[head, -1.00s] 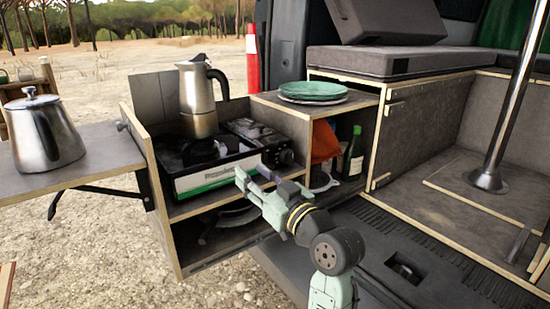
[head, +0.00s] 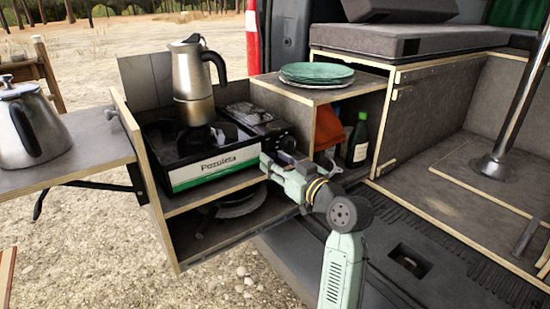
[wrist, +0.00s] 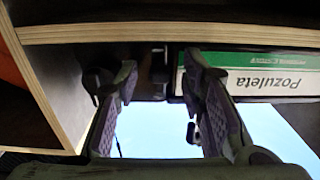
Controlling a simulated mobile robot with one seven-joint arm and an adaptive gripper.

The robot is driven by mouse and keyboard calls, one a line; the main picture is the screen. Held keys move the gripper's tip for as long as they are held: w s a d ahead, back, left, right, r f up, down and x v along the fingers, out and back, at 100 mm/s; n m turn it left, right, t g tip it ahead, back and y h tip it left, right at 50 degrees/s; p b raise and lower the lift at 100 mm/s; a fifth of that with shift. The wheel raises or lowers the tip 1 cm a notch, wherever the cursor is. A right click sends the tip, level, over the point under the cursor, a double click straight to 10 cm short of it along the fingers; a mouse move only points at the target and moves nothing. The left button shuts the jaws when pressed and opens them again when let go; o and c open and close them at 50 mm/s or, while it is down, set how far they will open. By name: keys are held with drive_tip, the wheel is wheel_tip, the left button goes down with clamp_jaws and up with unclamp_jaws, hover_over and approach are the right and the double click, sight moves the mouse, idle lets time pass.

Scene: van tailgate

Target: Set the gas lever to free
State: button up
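The camping stove (head: 215,170), with a white and green "Pozuleta" front, sits in the pull-out box. Its dark control panel (head: 250,118) is on the right. My gripper (head: 276,160) is at the right end of the stove's front. In the wrist view my gripper (wrist: 158,78) has its two fingers apart. The stove front (wrist: 270,80) is just right of the right finger. A small dark upright part (wrist: 159,70) shows between the fingers, perhaps the gas lever; its setting cannot be read. A dark round part (wrist: 92,84) is partly hidden behind the left finger.
A moka pot (head: 194,85) stands on the stove. A kettle (head: 30,125) is on the side board (head: 95,150) at left. Green plates (head: 317,73) lie on the shelf top, with a bottle (head: 358,142) and an orange item (head: 327,128) below. The wooden box edge (wrist: 170,32) is close to my fingers.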

drive_tip(key=shift+w+a, duration=0.25)
drive_tip(key=shift+w, duration=0.05)
drive_tip(key=shift+c, duration=0.2)
clamp_jaws()
idle(0.6)
